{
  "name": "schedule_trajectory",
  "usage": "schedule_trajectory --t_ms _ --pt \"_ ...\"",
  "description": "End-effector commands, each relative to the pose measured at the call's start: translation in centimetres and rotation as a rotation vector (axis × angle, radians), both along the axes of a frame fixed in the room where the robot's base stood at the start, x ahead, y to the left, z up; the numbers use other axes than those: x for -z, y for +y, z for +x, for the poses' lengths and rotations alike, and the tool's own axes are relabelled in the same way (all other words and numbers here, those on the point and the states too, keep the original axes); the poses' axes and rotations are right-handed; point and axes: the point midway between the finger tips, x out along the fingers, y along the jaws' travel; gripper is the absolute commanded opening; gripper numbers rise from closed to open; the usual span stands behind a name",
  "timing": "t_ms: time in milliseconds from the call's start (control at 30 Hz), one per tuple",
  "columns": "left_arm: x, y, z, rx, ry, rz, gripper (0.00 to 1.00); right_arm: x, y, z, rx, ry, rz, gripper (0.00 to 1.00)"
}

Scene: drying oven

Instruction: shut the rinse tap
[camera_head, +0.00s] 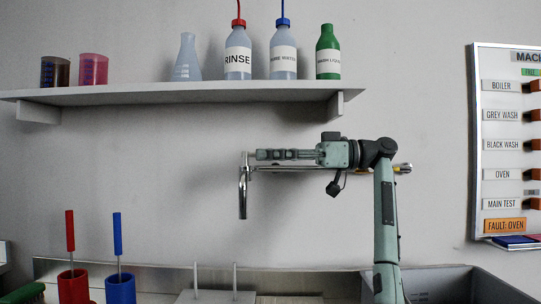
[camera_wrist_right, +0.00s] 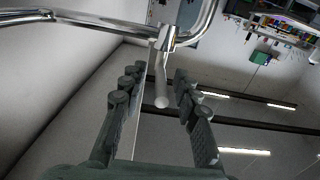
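The chrome rinse tap (camera_head: 243,195) is on the wall below the shelf, with a curved spout hanging down at its left end. In the right wrist view the tap's chrome pipe (camera_wrist_right: 90,20) runs across the top and a short lever (camera_wrist_right: 162,88) points toward the camera. My right gripper (camera_head: 262,154) reaches left along the tap, just above its pipe. In the right wrist view my right gripper (camera_wrist_right: 157,92) is open, with one finger on each side of the lever and visible gaps to both. Whether water runs cannot be told. My left gripper is not in view.
A shelf (camera_head: 170,95) above holds cups, a flask and several bottles. Below stand a red cup (camera_head: 73,288) and a blue cup (camera_head: 120,290) with tools, and a grey basin (camera_head: 465,285). A label board (camera_head: 506,145) hangs at right. The wall between is clear.

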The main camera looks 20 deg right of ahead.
Motion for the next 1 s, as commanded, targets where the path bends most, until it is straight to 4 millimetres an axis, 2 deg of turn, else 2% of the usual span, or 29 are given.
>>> schedule_trajectory --t_ms 167,400,600,767,1000 --pt "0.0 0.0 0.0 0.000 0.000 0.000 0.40 0.0 -2.2 -0.8 0.005 0.001 0.000 0.31" --pt "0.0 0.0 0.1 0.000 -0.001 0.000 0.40 0.0 -6.9 -2.8 0.005 0.001 0.001 0.31" --pt "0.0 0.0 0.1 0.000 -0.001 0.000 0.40 0.0 -9.9 -4.1 0.003 0.001 0.000 0.31" --pt "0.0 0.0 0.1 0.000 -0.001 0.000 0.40 0.0 -10.9 -4.5 0.000 0.001 0.000 0.31" --pt "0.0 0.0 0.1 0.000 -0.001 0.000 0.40 0.0 -11.0 -4.6 0.000 0.000 0.000 0.31"
